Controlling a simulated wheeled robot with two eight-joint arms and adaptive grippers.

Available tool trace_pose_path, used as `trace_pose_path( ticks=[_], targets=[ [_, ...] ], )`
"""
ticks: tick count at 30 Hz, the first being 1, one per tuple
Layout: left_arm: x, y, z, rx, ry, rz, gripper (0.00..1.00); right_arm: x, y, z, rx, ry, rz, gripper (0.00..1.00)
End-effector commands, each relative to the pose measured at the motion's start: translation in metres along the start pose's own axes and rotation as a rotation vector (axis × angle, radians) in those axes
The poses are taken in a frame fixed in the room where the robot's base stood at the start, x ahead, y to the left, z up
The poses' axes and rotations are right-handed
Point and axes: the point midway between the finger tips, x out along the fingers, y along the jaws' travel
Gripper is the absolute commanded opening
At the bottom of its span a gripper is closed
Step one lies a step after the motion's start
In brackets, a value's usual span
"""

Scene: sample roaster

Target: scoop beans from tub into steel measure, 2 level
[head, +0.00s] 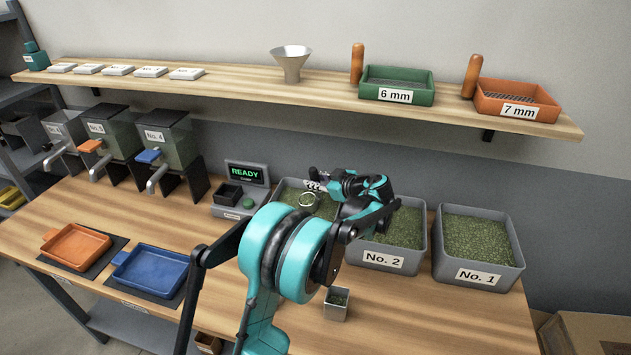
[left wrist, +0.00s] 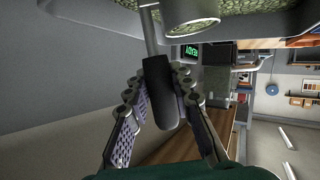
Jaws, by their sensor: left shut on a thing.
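My left gripper (head: 330,184) is shut on the black handle of a scoop (left wrist: 160,92), as the left wrist view shows. The scoop's round metal cup (head: 308,199) is over the leftmost bean tub (head: 283,187), at or just above the green beans; I cannot tell whether it touches them. The cup also shows in the left wrist view (left wrist: 190,27), but its contents are unclear. A small square steel measure (head: 336,312) stands on the bench in front of the tubs with some green beans inside. My left arm hides much of the leftmost tub. My right gripper is out of view.
Tub No. 2 (head: 392,260) and tub No. 1 (head: 487,277) stand to the right, full of beans. A scale reading READY (head: 241,205) is to the left. Orange (head: 76,247) and blue (head: 150,270) trays lie further left. A shelf (head: 230,84) runs above.

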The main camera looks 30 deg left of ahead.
Motion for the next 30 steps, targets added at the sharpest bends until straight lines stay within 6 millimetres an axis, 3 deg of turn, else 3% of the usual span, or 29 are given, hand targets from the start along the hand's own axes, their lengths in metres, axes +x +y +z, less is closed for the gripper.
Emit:
trace_pose_path(
  ticks=[8,30],
  targets=[
    [-0.004,0.002,-0.008,0.0,0.0,0.0,0.0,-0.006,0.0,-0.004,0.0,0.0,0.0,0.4],
    [-0.033,0.017,-0.075,0.0,0.0,0.0,0.0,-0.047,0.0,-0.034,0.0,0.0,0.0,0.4]
  ],
)
